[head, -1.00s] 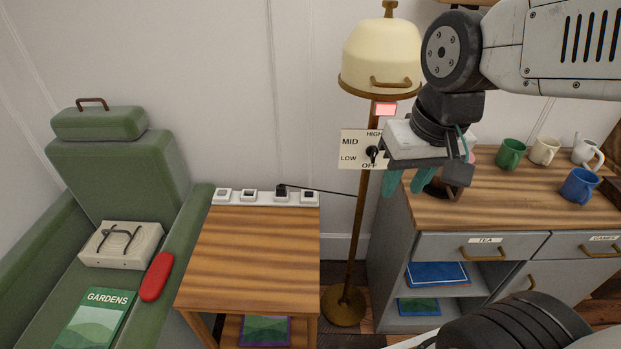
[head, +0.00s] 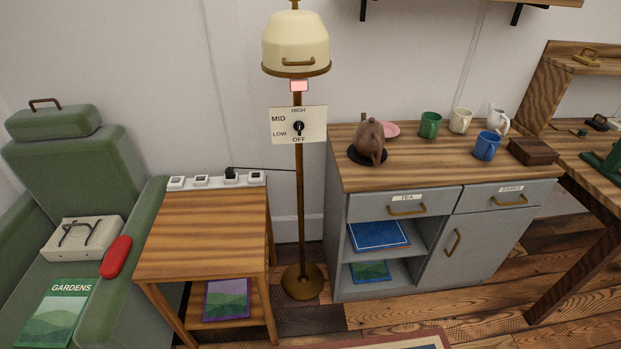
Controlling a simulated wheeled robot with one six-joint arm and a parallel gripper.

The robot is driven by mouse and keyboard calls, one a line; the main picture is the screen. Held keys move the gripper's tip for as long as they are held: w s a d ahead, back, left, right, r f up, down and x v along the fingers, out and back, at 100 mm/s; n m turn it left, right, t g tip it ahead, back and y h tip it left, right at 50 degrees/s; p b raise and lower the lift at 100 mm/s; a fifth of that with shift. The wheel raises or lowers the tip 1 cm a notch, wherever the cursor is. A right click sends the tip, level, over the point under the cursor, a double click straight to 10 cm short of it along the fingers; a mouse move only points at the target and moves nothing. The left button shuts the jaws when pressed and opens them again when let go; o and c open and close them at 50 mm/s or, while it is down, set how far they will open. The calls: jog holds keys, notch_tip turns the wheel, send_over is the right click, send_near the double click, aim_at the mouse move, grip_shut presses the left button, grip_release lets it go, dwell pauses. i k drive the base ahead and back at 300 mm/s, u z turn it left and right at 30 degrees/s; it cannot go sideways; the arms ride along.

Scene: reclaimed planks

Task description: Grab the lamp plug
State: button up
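The lamp plug (head: 230,172) is small and black. It sits in the third socket from the left of a white power strip (head: 215,180) at the back edge of the wooden side table (head: 205,235). A thin dark cord (head: 268,169) runs from the plug to the pole of the floor lamp (head: 295,45), which has a cream shade and a brass base. A panel (head: 285,125) on the pole reads HIGH, MID, LOW and OFF, with a black knob that seems to point up. My gripper is not in view.
A green armchair (head: 65,165) with a radio-like box (head: 82,238), a red case (head: 116,257) and a book (head: 62,310) stands left of the table. A grey cabinet (head: 395,275) with a teapot (head: 369,140) and mugs stands right. The tabletop before the strip is clear.

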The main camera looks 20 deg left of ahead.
aim_at(230, 173)
jog(key=z, duration=0.85)
jog(key=i, duration=0.2)
jog(key=u, duration=1.1)
jog(key=i, duration=1.2)
jog(key=u, duration=1.65)
jog(key=i, duration=0.5)
jog(key=u, duration=0.55)
